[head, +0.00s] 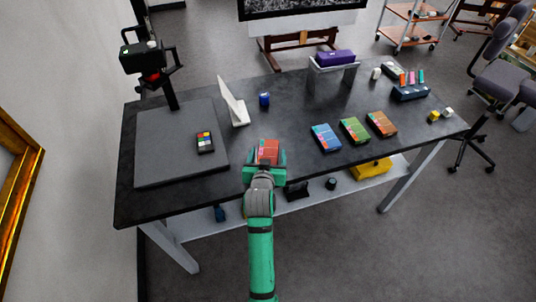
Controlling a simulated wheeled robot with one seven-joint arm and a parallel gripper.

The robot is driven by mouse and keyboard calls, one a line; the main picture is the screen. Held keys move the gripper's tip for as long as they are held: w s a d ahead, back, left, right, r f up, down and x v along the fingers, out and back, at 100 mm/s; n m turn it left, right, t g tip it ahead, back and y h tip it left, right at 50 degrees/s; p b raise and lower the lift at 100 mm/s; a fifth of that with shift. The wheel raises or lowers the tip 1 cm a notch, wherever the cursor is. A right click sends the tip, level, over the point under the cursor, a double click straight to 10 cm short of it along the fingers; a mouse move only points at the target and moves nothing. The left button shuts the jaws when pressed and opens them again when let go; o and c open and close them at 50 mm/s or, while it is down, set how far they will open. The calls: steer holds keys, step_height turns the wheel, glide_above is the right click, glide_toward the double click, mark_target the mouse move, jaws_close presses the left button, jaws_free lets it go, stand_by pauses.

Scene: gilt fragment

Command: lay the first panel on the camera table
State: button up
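A red panel (268,149) is between the fingers of my gripper (266,158), near the front edge of the dark table; the fingers look closed on its sides. Whether it is clear of the tabletop is hard to tell. The camera table, a flat grey board (170,160), lies on the left of the dark table, to the left of my gripper. A black camera (142,57) on a post stands at its back. A small colour chart (205,142) lies on the board's right part.
Blue (326,137), green (354,130) and orange (381,123) panels lie in a row to the right. A tilted white plate (232,101) and a blue jar (264,99) stand behind the gripper. A purple object (335,57) sits on a grey stand (351,72) farther back.

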steer(key=shift+r, duration=0.1)
steer(key=shift+s+r, duration=0.15)
steer(key=shift+s, duration=0.05)
steer(key=v, duration=1.1)
steer(key=shift+s, duration=0.3)
